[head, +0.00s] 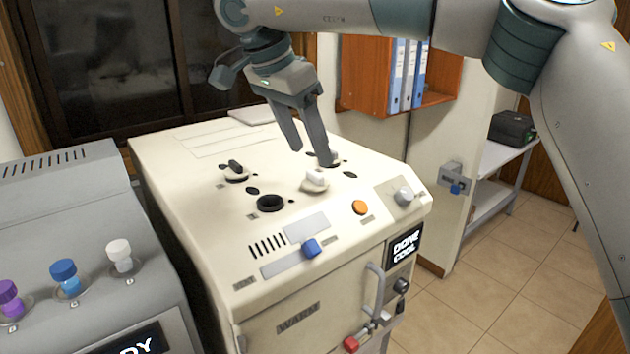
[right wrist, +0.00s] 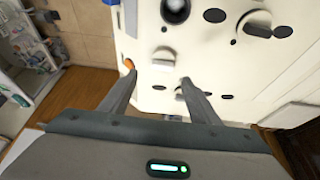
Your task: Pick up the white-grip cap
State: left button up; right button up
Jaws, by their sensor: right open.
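The white-grip cap (head: 316,180) sits on the cream machine's top (head: 190,165), with a pale round base and an upright white grip. It also shows in the right wrist view (right wrist: 163,57), just beyond the space between my fingertips. My right gripper (head: 311,150) is open and empty, pointing down above the machine top, behind the cap in the head view. Its two spread fingers also show in the right wrist view (right wrist: 158,77). No contact with the cap is visible. My left gripper is not in view.
A dark-grip cap (head: 236,172) and an open black port (head: 271,203) are nearby. Another cap (head: 330,158) is partly hidden by my right finger. An orange button (head: 360,207) and a grey knob (head: 403,196) are at the front right. A grey machine (head: 60,220) stands left.

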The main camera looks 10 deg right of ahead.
aim_at(315, 173)
jog(key=shift+p+x, duration=0.85)
jog(key=shift+p, duration=0.2)
jog(key=x, duration=0.1)
jog(key=p+x, duration=0.1)
jog(key=x, duration=0.1)
jog(key=shift+a+p, duration=0.3)
jog(key=shift+f, duration=0.4)
jog(key=shift+c, duration=0.7)
jog(key=c, duration=0.8)
